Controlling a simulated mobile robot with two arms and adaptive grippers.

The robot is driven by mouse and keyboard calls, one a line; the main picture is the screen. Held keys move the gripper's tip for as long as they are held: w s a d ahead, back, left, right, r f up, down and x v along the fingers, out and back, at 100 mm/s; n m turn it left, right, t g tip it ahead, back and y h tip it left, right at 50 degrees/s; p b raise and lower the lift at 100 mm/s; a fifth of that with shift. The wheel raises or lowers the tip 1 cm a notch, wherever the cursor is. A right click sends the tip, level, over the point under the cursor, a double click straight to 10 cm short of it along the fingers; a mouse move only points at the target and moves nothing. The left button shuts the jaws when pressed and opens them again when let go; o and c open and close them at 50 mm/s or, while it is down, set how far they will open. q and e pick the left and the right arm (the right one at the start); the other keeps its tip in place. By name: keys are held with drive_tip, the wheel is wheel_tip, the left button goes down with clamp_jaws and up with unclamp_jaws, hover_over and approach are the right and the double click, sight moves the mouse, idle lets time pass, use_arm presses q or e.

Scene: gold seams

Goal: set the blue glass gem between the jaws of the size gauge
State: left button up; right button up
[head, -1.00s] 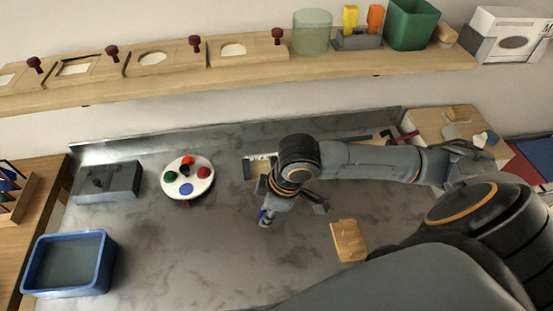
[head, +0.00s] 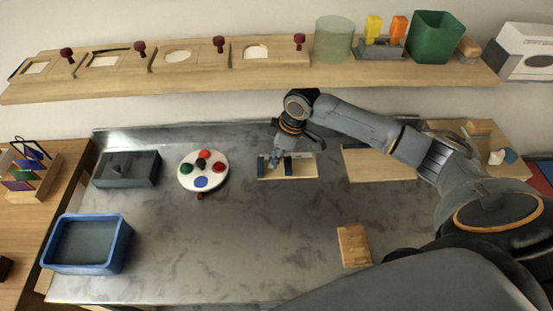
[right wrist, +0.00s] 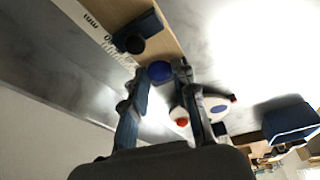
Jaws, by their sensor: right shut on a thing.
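The blue glass gem (right wrist: 160,71) is held between the fingertips of my right gripper (right wrist: 160,74), which is shut on it. In the head view my right gripper (head: 274,159) is over the left part of the size gauge (head: 305,165); the gem is too small to make out there. The gauge is a pale wooden board with dark blue jaws; one jaw (head: 288,166) stands just right of the fingertips. In the right wrist view a dark blue jaw with a black knob (right wrist: 138,36) and a ruled scale show beyond the gem. My left gripper is not in view.
A round white plate (head: 187,183) with several coloured spots or gems stands left of the gauge. A grey box (head: 127,170) and a blue basin (head: 122,247) are further left. A wooden block (head: 354,246) lies front right. The counter's middle is clear.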

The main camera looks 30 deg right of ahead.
drive_tip(key=shift+w+d, duration=0.15)
drive_tip(key=shift+w, duration=0.1)
wheel_tip(320, 180, down, 3)
drive_tip(key=shift+f+p, duration=0.15)
drive_tip(key=shift+p, duration=0.3)
drive_tip(key=shift+f, duration=0.1)
drive_tip(key=shift+f, duration=0.15)
drive_tip(key=o, duration=0.8)
drive_tip(key=shift+o, duration=0.2)
